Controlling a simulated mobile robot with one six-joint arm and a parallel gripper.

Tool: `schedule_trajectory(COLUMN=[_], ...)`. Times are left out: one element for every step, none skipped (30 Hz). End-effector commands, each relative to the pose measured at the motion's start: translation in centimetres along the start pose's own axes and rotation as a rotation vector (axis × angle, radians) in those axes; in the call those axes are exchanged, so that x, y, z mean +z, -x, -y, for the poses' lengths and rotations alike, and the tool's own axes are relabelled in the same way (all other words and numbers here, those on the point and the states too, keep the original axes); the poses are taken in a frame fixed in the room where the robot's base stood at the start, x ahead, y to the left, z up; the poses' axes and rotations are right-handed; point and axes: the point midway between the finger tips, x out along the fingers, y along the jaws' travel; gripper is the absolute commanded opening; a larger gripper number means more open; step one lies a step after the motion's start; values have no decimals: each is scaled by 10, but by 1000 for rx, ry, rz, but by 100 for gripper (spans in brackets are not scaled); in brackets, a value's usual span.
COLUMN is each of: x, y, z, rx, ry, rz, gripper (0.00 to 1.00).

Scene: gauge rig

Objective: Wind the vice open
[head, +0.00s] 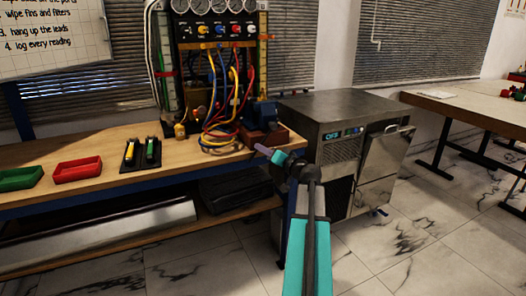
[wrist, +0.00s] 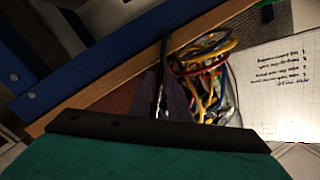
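The vice (head: 263,114) is a dark blue block at the right end of the wooden bench, above a red-brown block (head: 270,138). Its jaws and screw are too dark and small to make out. My gripper (head: 259,149) reaches in at the bench's front right corner, just in front of and below the vice. In the wrist view my purple-grey fingers (wrist: 164,100) are close together with a thin dark bar (wrist: 160,72) rising between or just beyond them. I cannot tell whether they touch it. The fingertips are partly hidden in shadow.
Coloured hoses (head: 222,125) hang from the gauge panel (head: 215,30) left of the vice. A red tray (head: 78,169), a green tray (head: 20,178) and a dark holder (head: 140,155) lie farther left. A metal cabinet (head: 335,108) stands close on the right. Floor to the right is clear.

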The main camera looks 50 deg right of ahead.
Motion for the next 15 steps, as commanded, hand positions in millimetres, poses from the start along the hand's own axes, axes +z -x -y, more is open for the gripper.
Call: schedule_trajectory(x=[0, 0, 0, 0, 0, 0, 0, 0, 0, 0, 0, 0, 0, 0, 0], y=[0, 0, 0, 0, 0, 0, 0, 0, 0, 0, 0, 0, 0, 0, 1], z=[0, 0, 0, 0, 0, 0, 0, 0, 0, 0, 0, 0, 0, 0, 0], rx=[0, 0, 0, 0, 0, 0, 0, 0, 0, 0, 0, 0, 0, 0, 0], ry=[0, 0, 0, 0, 0, 0, 0, 0, 0, 0, 0, 0, 0, 0, 0], rz=[0, 0, 0, 0, 0, 0, 0, 0, 0, 0, 0, 0, 0, 0, 0], gripper=[16, 16, 16, 11, 6, 0, 0, 0, 0, 0, 0, 0, 0, 0, 0])
